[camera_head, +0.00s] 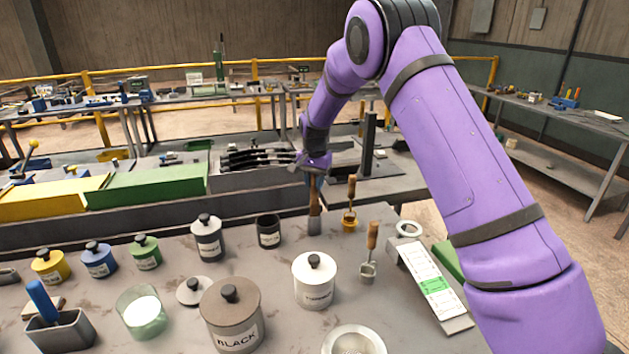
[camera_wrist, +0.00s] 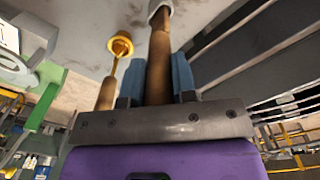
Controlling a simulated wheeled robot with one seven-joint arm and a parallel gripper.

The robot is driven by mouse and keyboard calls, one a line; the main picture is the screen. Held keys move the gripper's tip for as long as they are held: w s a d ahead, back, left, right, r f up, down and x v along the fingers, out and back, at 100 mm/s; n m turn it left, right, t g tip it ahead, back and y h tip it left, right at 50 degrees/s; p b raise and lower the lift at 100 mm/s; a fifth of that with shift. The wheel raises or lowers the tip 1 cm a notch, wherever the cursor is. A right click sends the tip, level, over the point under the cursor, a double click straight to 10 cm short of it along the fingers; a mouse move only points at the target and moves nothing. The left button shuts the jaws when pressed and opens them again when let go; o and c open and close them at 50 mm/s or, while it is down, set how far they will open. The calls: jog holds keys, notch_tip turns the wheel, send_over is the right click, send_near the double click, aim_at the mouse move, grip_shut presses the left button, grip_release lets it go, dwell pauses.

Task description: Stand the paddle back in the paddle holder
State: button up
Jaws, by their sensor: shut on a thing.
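My gripper (camera_head: 314,180) is shut on a long brown wooden piece, which I take to be the paddle (camera_head: 315,203). It hangs roughly upright over the far edge of the grey table, with a grey lower end. In the wrist view the paddle (camera_wrist: 159,65) runs between the blue fingers of my gripper (camera_wrist: 158,78), and its grey end is cut off at the top. I cannot tell whether that end touches the table. No holder is plainly marked. An open dark cup (camera_head: 268,238) stands just left of the paddle, and a grey box (camera_head: 62,337) at lower left holds a blue-handled tool.
A wooden-handled tool with a yellow cup (camera_head: 350,223) stands close right of the paddle. Another with a metal cup (camera_head: 368,270) stands nearer. Lidded pots, including a white one (camera_head: 315,285) and a large brown-grey one (camera_head: 230,315), crowd the table.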

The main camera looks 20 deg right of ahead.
jog(key=shift+f, duration=0.8)
jog(key=o, duration=1.5)
jog(key=shift+r, duration=3.5)
